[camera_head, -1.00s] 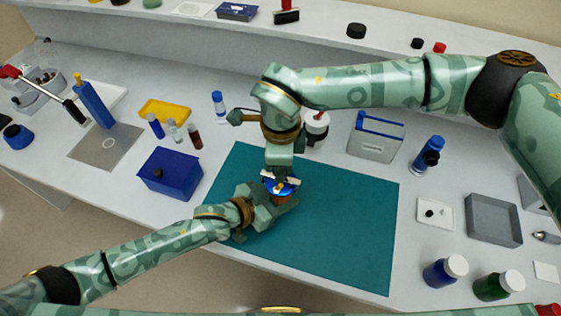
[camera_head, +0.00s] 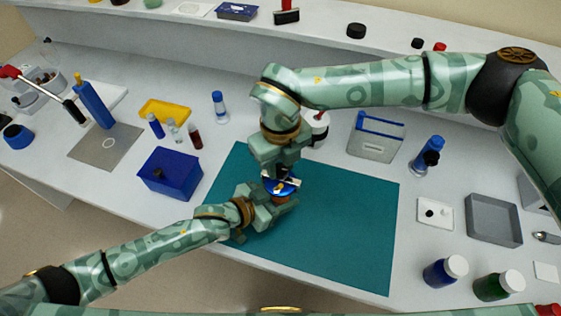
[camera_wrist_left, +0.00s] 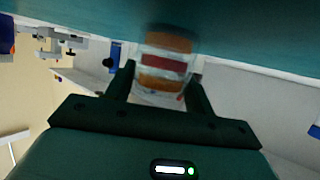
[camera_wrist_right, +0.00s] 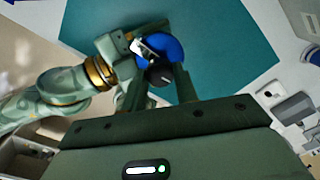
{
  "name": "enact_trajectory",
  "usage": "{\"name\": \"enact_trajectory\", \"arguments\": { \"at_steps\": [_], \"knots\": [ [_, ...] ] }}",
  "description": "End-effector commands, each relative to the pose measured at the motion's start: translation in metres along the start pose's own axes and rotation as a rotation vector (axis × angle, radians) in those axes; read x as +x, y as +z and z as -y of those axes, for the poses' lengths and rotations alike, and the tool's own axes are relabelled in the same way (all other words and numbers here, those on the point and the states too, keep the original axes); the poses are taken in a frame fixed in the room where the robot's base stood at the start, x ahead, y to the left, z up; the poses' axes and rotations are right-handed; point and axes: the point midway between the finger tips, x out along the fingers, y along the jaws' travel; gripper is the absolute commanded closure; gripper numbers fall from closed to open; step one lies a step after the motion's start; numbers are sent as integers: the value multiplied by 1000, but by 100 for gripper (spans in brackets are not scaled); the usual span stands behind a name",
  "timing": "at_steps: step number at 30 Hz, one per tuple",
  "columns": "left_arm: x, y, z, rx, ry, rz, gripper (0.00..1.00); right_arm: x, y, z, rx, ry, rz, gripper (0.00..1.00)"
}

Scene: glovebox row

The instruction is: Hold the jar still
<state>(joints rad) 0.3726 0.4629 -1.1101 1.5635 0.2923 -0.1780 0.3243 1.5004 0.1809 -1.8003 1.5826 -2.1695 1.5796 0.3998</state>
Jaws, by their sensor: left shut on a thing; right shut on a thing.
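The jar (camera_head: 279,199) stands on the teal mat (camera_head: 340,235); in the head view it is mostly hidden by my grippers. The left wrist view shows its clear side (camera_wrist_left: 165,62), with brown contents and a dark red band. My left gripper (camera_wrist_left: 163,82) is shut around the jar's body from the side. The jar's blue lid (camera_wrist_right: 172,48) is on top, with a small dark round part on it. My right gripper (camera_head: 281,180) comes down from above and is shut on the lid.
A blue box (camera_head: 170,175) stands left of the mat. The mat's right part is clear.

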Motion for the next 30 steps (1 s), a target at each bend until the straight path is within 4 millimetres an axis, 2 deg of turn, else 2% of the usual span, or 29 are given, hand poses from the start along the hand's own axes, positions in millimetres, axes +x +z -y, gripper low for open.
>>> {"name": "enact_trajectory", "arguments": {
  "at_steps": [30],
  "knots": [
    [0, 2, 0, 0, -1, 5, 81, -1, 0, -1, 961, -4, -2, 93]
  ]
}}
